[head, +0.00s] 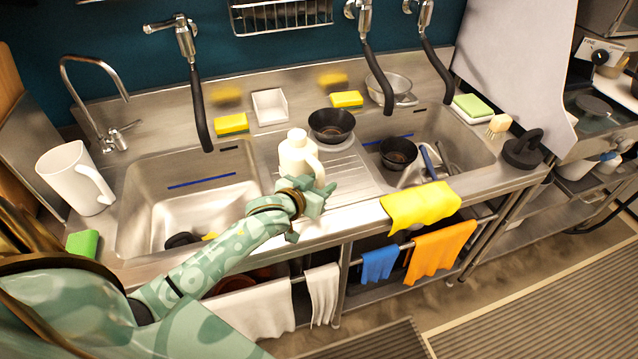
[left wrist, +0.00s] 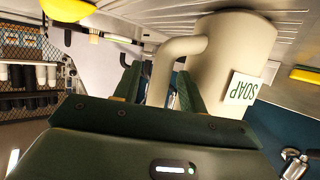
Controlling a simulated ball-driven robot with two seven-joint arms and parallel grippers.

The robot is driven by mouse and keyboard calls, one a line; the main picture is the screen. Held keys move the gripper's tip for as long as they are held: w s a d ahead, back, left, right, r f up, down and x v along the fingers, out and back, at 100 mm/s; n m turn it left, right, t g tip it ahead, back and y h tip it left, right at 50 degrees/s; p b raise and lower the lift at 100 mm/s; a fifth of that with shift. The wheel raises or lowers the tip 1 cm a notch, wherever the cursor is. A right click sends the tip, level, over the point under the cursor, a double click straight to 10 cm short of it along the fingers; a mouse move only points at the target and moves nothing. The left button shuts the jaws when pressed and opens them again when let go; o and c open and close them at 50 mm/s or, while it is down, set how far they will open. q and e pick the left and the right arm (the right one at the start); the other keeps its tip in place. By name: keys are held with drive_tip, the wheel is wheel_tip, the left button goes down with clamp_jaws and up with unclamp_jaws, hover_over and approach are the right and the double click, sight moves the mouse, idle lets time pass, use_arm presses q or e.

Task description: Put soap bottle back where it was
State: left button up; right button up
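The soap bottle (head: 298,157) is a white jug with a handle. In the left wrist view the bottle (left wrist: 222,70) appears upside down, with a SOAP label. My left gripper (head: 312,200) is at the bottle's front right, on the handle side. In the left wrist view the handle (left wrist: 163,75) passes between the two fingers of my left gripper (left wrist: 158,85). I cannot tell whether they press on it. My right gripper is in neither view.
A black bowl (head: 332,125) stands just behind the bottle. A white pitcher (head: 75,177) stands left of the left sink (head: 140,215). The right sink (head: 465,150) holds a dark pan (head: 398,152). Yellow sponges (head: 232,123) lie along the back ledge. A yellow cloth (head: 420,205) hangs over the front edge.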

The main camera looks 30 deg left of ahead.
use_arm(q)
drive_tip(key=shift+r, duration=0.1)
drive_tip(key=shift+s+r, duration=0.1)
drive_tip(key=shift+s, duration=0.3)
drive_tip(key=p+v, duration=0.2)
drive_tip(key=v, duration=0.9)
drive_tip(key=shift+r, duration=0.1)
